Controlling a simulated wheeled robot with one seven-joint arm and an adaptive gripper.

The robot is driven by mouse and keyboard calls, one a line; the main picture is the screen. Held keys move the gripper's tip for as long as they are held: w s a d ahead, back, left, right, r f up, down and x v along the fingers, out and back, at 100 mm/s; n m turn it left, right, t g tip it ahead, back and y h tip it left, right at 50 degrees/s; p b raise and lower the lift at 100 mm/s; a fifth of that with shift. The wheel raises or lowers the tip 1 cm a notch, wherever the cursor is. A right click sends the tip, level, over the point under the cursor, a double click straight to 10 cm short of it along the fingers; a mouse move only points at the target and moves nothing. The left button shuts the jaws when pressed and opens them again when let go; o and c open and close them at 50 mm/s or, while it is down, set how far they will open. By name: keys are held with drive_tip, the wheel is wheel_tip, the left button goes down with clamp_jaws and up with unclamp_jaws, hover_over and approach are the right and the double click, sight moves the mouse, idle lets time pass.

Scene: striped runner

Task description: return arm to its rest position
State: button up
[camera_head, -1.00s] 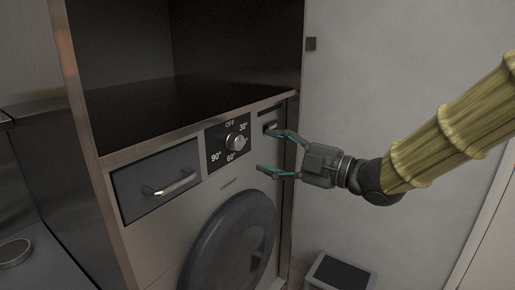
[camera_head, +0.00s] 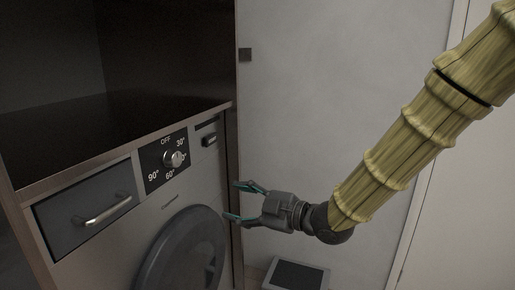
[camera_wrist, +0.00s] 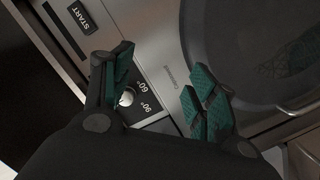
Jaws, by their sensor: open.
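My gripper (camera_head: 240,201) is open and empty, with its teal finger pads pointing left toward the washing machine (camera_head: 140,225). In the head view it appears at the right edge of the machine, below and right of the control knob (camera_head: 174,159). In the wrist view the parted fingers (camera_wrist: 165,95) show in front of the machine's front panel, with the knob (camera_wrist: 127,97) partly behind the left finger. The round door (camera_wrist: 265,40) is also in that view. My arm, with a wood-like sleeve, reaches in from the upper right.
A drawer with a metal handle (camera_head: 102,212) is left of the knob. An open dark shelf (camera_head: 130,110) lies above the machine. A low box with a dark top (camera_head: 298,275) stands on the floor below my gripper. A plain wall (camera_head: 320,90) is behind.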

drive_tip(key=s+d+f+m+h, duration=0.2)
drive_tip(key=d+f+m+h, duration=0.15)
drive_tip(key=f, duration=0.75)
drive_tip(key=s+d+f+m+g+h+p, duration=0.15)
drive_tip(key=d+f+m, duration=0.35)
drive_tip(key=f, duration=0.6)
drive_tip(key=s+d+f+m+t+h, duration=0.1)
drive_tip(key=s+d+f+m+h, duration=0.25)
drive_tip(key=f, duration=0.75)
drive_tip(key=s+d+f+m+g+h, duration=0.2)
drive_tip(key=s+d+f, duration=0.3)
drive_tip(key=s, duration=0.4)
drive_tip(key=s+d+f+m+g+h, duration=0.2)
drive_tip(key=s+d+f+m+g, duration=0.1)
drive_tip(key=s+f, duration=0.5)
drive_tip(key=s+d+f+m+g+h, duration=0.2)
drive_tip(key=s+d+f+m, duration=0.2)
drive_tip(key=s, duration=0.7)
drive_tip(key=d+f, duration=0.2)
drive_tip(key=d, duration=0.2)
drive_tip(key=shift+s+f+m+p, duration=0.25)
drive_tip(key=shift+f+m+p, duration=0.05)
drive_tip(key=shift+f+p, duration=0.1)
drive_tip(key=shift+d+g, duration=0.1)
drive_tip(key=shift+g, duration=0.15)
